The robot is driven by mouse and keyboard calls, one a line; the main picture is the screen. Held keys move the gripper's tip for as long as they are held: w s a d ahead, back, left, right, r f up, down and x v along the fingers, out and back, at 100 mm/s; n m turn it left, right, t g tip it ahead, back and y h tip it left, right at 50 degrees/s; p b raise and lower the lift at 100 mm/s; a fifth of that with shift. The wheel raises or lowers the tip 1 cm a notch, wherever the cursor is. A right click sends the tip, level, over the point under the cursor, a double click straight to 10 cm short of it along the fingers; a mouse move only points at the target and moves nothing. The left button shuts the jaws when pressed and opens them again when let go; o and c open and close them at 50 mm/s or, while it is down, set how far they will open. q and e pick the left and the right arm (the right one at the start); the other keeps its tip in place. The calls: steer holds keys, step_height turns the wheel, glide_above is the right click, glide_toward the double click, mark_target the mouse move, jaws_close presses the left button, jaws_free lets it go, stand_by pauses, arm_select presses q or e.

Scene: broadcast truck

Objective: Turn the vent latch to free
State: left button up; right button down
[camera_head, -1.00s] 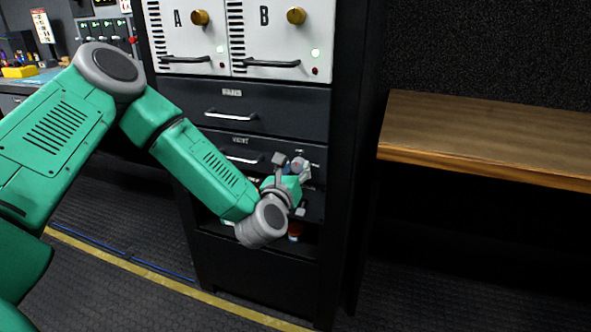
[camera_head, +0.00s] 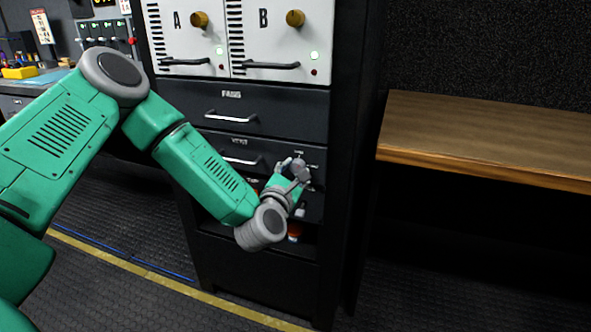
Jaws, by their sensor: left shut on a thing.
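The vent drawer (camera_head: 222,145) is a dark panel with a silver handle, in the rack below another dark drawer. Its latch is at the panel's right end and is mostly hidden behind my left gripper, so I cannot read its position. My left gripper (camera_head: 297,168) is at that right end, shut on the latch. The green arm comes in from the left, and the wrist is bent up toward the panel. My right gripper is not in view.
Above are white units A and B with brass knobs (camera_head: 295,18) and black handles (camera_head: 265,66). The upper dark drawer (camera_head: 265,112) is closed. An open shelf bay lies below the wrist. A wooden bench (camera_head: 480,135) stands at right, its top clear.

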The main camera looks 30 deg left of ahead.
arm_select(q)
steer(key=m+p, duration=0.1)
steer(key=m, duration=0.4)
steer(key=shift+m+p, duration=0.3)
steer(key=shift+m, duration=0.1)
steer(key=shift+f+m+h+p, duration=0.15)
steer(key=shift+m+p, duration=0.3)
steer(key=shift+m, duration=0.75)
steer(key=shift+f+m+h+p, duration=0.15)
steer(key=shift+m+p, duration=0.25)
steer(key=shift+m, duration=0.8)
steer(key=o, duration=1.1)
steer(key=shift+o, duration=0.2)
steer(key=shift+s+r, duration=0.1)
steer(key=v, duration=1.1)
steer(key=shift+s+f, duration=0.3)
steer(key=shift+s, duration=0.05)
